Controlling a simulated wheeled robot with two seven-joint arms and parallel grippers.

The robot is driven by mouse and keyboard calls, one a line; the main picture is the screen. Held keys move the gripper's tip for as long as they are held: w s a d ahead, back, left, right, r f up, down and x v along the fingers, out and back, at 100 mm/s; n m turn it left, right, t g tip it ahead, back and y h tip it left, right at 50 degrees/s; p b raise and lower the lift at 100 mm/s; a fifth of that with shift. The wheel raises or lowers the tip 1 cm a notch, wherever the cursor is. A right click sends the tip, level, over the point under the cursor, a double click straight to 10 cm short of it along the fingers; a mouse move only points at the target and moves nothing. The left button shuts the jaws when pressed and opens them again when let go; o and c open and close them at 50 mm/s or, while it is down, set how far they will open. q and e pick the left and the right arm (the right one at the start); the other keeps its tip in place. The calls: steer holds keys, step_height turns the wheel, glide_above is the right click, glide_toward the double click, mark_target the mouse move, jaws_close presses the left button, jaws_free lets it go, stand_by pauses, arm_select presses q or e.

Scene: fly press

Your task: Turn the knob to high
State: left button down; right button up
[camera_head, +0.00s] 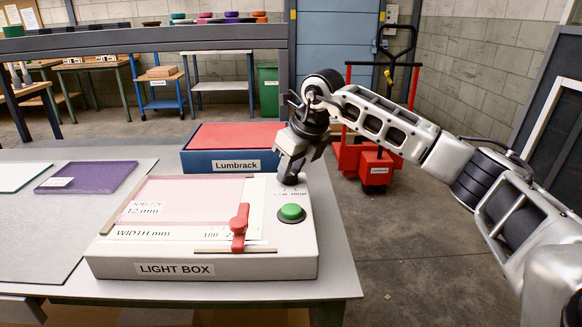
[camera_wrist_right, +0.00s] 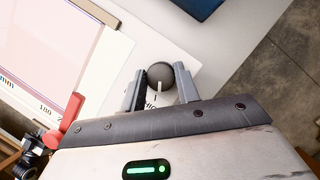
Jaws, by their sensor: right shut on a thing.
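The knob (camera_wrist_right: 158,73) is a round dark grey dial with a white pointer line, at the back right of the white light box (camera_head: 205,264). In the right wrist view its pointer faces the gripper's palm, near partly hidden lettering that seems to read "HIGH". My right gripper (camera_head: 290,172) reaches down over the knob in the head view and mostly hides it. In the wrist view its two fingers stand on either side of the knob, shut on it. My left gripper is not in view.
The box also carries a green button (camera_head: 292,213), a red slider (camera_head: 239,228) and a pink panel (camera_head: 185,198). A blue Lumbrack box (camera_head: 222,161) with a red top stands behind. A purple sheet (camera_head: 86,177) lies left on the grey table (camera_head: 335,255).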

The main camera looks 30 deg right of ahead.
steer(key=o, duration=1)
steer(key=shift+c, duration=0.2)
steer(key=shift+r, duration=0.15)
steer(key=v, duration=1.6)
steer(key=shift+p, duration=0.45)
steer(key=shift+s+d+f, duration=0.1)
steer(key=shift+s+f, duration=0.05)
steer(key=shift+f, duration=0.1)
